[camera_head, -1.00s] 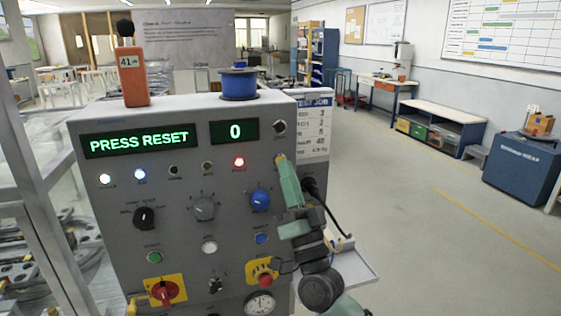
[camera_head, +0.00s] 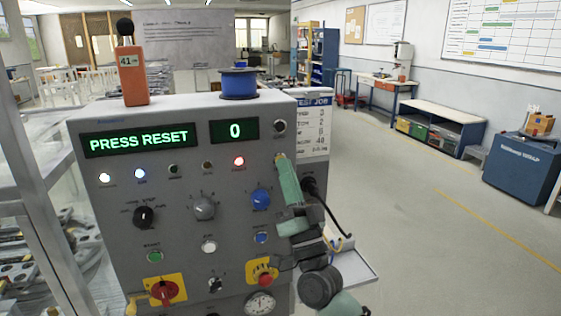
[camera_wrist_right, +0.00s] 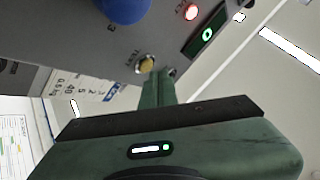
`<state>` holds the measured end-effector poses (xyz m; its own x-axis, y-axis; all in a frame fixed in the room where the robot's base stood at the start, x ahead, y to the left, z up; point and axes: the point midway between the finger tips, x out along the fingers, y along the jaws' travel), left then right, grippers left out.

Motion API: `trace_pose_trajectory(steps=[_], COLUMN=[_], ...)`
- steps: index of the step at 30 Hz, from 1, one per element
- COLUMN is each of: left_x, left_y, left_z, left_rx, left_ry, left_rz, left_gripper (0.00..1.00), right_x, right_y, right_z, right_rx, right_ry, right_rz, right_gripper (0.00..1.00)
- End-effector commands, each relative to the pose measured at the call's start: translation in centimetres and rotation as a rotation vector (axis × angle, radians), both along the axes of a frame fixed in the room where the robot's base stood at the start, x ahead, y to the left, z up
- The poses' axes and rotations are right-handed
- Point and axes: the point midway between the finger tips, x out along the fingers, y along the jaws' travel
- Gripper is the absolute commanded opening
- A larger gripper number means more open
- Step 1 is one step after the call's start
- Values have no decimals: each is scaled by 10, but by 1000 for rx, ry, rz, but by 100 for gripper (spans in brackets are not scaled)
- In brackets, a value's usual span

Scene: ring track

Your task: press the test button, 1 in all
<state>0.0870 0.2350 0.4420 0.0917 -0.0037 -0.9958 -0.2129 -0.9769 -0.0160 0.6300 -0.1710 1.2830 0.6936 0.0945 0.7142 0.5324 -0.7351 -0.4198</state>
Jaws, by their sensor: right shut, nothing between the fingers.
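The grey control panel (camera_head: 185,190) stands in front of me; its wide display (camera_head: 138,140) reads PRESS RESET and its small display (camera_head: 235,130) reads 0. The test button (camera_wrist_right: 147,63) is small, round and yellowish, with its label beside it in the right wrist view. My green right gripper (camera_head: 281,160) is shut and empty at the panel's upper right and largely covers that button in the head view. In the right wrist view its fingertips (camera_wrist_right: 154,76) are right beside the button; I cannot tell whether they touch. My left gripper is not in view.
A blue knob (camera_head: 260,199) and a lit red lamp (camera_head: 238,161) are left of the gripper. A red stop button (camera_head: 264,277) on yellow is below. An orange device (camera_head: 134,75) and a blue spool (camera_head: 239,84) stand on top. The floor to the right is clear.

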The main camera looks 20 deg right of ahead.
Motion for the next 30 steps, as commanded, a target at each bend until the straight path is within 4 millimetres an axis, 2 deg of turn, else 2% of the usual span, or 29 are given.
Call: trace_pose_trajectory(steps=[30], left_x=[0], left_y=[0], left_z=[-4], left_rx=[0], left_ry=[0], left_rz=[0], left_gripper=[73], right_x=[9], right_y=[0], right_z=[0], right_rx=[0], right_ry=[0], right_rz=[0], right_gripper=[0])
